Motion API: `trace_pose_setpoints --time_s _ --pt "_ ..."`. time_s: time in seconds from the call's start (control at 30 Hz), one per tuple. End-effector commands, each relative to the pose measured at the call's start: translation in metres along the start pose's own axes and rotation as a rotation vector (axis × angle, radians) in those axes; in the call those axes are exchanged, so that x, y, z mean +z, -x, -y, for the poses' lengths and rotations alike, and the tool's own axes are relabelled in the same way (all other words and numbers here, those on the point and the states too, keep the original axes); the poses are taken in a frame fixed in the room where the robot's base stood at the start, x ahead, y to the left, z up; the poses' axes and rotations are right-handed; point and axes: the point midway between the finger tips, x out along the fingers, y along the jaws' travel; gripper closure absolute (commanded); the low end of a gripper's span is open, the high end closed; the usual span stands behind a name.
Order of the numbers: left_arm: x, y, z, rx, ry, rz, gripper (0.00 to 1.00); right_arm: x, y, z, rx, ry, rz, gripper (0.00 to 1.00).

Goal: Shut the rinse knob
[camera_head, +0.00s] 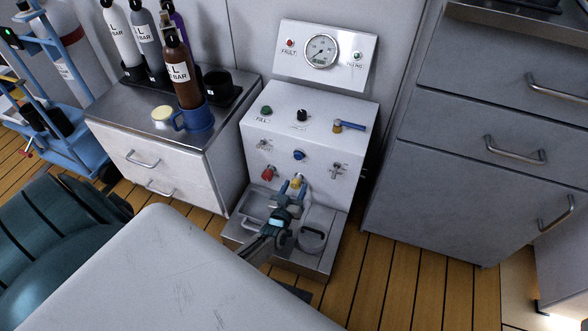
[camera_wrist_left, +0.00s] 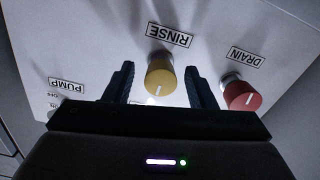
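The rinse knob is a yellow knob (camera_wrist_left: 159,78) with a white pointer line, under a RINSE label on the pale panel (camera_wrist_left: 85,40). In the head view the knob (camera_head: 296,182) is on the front of the fill panel (camera_head: 262,128), partly hidden by my gripper. My left gripper (camera_head: 291,188) reaches up to it from below. In the left wrist view the open fingers of the gripper (camera_wrist_left: 160,85) stand one on each side of the knob, with a visible gap on both sides. My right gripper is not in view.
A red DRAIN knob (camera_wrist_left: 241,95) is close beside one finger. A PUMP switch label (camera_wrist_left: 66,86) is on the other side. A blue knob (camera_head: 299,155) sits just above. Below are a basin and a round-handled lid (camera_head: 312,239). Bottles stand on the left cabinet (camera_head: 150,165).

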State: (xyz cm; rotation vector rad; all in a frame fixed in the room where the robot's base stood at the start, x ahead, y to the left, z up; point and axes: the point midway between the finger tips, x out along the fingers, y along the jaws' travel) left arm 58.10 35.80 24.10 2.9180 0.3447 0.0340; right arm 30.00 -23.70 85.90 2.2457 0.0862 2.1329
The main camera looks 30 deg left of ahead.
Motion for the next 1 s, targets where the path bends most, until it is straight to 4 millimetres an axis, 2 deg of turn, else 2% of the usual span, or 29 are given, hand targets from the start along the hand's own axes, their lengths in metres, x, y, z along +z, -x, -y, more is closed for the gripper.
trace_pose_setpoints --time_s 0.27,0.37,0.47,0.8,1.0 --pt "-0.001 0.000 0.001 0.000 0.001 -0.001 0.48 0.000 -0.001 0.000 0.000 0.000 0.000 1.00" --pt "-0.001 0.007 0.001 -0.001 0.001 0.001 0.48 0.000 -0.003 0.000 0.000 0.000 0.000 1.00" --pt "-0.001 0.021 0.000 -0.001 0.001 0.003 0.48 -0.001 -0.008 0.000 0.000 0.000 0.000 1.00" --pt "-0.001 0.087 0.000 0.000 0.001 0.002 0.48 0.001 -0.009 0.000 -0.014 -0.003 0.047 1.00" --pt "0.000 0.106 0.000 0.000 0.002 0.001 0.48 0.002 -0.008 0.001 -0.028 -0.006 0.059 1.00"
